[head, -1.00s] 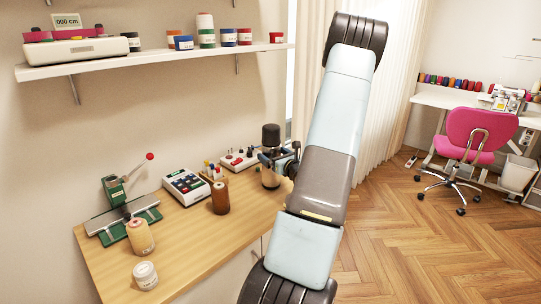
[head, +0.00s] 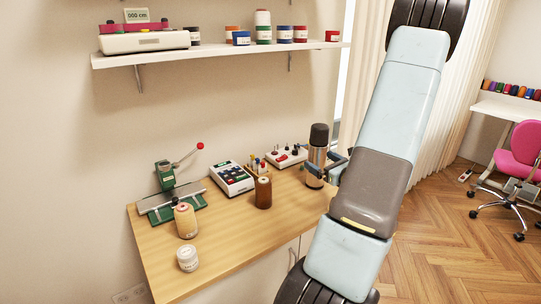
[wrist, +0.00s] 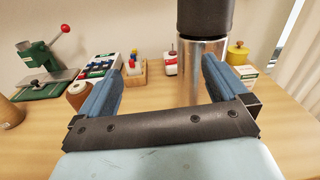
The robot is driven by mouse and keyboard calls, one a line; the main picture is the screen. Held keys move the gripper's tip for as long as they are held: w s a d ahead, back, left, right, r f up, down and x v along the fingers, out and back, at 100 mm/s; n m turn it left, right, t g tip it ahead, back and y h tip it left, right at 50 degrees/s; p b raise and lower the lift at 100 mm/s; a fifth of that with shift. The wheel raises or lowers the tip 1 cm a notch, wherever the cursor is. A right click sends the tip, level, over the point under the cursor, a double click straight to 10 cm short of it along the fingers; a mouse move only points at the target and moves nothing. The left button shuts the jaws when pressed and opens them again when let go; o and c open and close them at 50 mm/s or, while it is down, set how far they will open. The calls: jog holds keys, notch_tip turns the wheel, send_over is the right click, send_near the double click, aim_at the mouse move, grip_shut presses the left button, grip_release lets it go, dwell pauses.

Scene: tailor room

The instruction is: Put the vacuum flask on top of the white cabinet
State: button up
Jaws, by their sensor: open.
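The vacuum flask (head: 319,146), a silver cylinder with a black top, stands upright at the right end of the wooden counter. It also shows in the wrist view (wrist: 190,80), top cut off. My gripper (head: 326,172) is open at the flask's lower body. In the wrist view, the open blue fingers of my gripper (wrist: 162,78) show the flask right of centre, partly behind the right finger; I cannot tell whether they touch. White cabinet doors (head: 285,262) show under the wooden top; I cannot tell whether this is the task's white cabinet.
A sewing-notions tray (head: 287,156) is beside the flask. A shelf (head: 220,50) hangs above.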

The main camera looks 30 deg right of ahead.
jog(key=s+a+r+n+g+y, duration=0.1)
jog(key=a+r+n+g+y, duration=0.25)
jog(key=a+n, duration=0.45)
jog(key=a+r+n+g+y, duration=0.3)
jog(key=a+n+g, duration=0.1)
jog(key=a, duration=0.7)
jog(key=s+a+r+n+g+y, duration=0.1)
jog(key=a+r+n+g+y, duration=0.25)
jog(key=a+n, duration=0.5)
jog(key=s+a+r+n+g+h, duration=0.35)
jog(key=s+a+n, duration=0.25)
jog(key=s+a, duration=0.2)
jog(key=s+d+r+n+t+h, duration=0.1)
jog(key=s+r+n+t+h, duration=0.1)
jog(key=s+r+n+h, duration=0.4)
jog(key=shift+s+d+r+n+h, duration=0.25)
jog(key=shift+n+h, duration=0.2)
jog(key=shift+n, duration=0.7)
